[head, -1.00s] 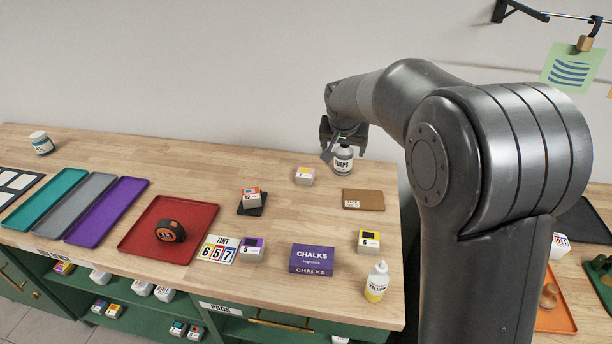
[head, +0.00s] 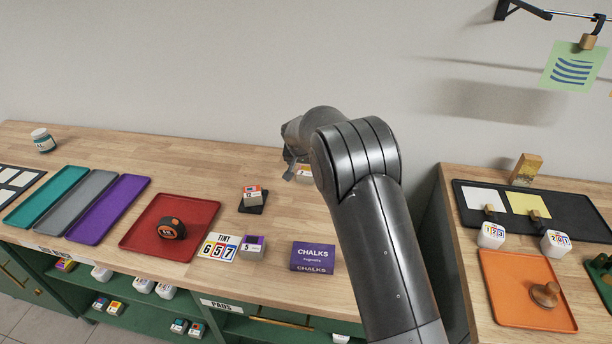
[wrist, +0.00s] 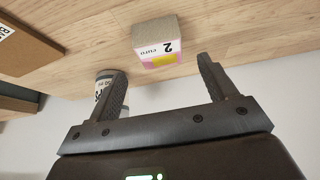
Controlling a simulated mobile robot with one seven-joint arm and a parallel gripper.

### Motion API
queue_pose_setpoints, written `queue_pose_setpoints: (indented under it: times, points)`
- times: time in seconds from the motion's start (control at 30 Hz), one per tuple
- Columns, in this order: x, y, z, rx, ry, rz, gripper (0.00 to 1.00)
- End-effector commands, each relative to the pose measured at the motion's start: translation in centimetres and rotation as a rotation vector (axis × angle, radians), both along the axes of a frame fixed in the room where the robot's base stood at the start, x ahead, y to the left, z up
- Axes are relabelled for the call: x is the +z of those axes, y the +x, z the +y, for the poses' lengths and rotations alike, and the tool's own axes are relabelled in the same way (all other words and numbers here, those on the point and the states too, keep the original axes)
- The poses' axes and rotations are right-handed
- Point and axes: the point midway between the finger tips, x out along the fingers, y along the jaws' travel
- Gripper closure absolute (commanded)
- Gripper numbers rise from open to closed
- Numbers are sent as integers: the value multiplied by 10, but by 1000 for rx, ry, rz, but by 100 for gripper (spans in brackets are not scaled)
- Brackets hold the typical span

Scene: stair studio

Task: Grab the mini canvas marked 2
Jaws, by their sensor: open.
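The mini canvas marked 2 is a small block with a white, pink and yellow face and a grey-brown side (wrist: 157,36). It stands on the wooden bench, upside down in the wrist view. In the head view only a piece of the mini canvas (head: 303,173) shows beside my arm, which hides the rest. My gripper (wrist: 161,68) is open and empty. The canvas lies just beyond the fingertips, roughly between them in the picture and apart from both. In the head view my gripper (head: 290,170) is partly hidden at the left of my arm.
In the wrist view, a labelled bottle (wrist: 103,78) is partly behind the left finger, and a brown board (wrist: 25,45) lies at the left. In the head view, a block marked 12 (head: 252,191) sits on a dark pad, and a purple CHALKS box (head: 313,257) is nearer.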

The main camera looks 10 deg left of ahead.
Motion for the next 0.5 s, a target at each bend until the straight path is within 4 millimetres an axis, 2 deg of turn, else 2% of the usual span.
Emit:
queue_pose_setpoints:
  times: [0.3, 0.5]
  points:
    - [-37, 15, 2, 0, -1, 0, 23]
    - [-48, 22, 2, -1, 0, -1, 23]
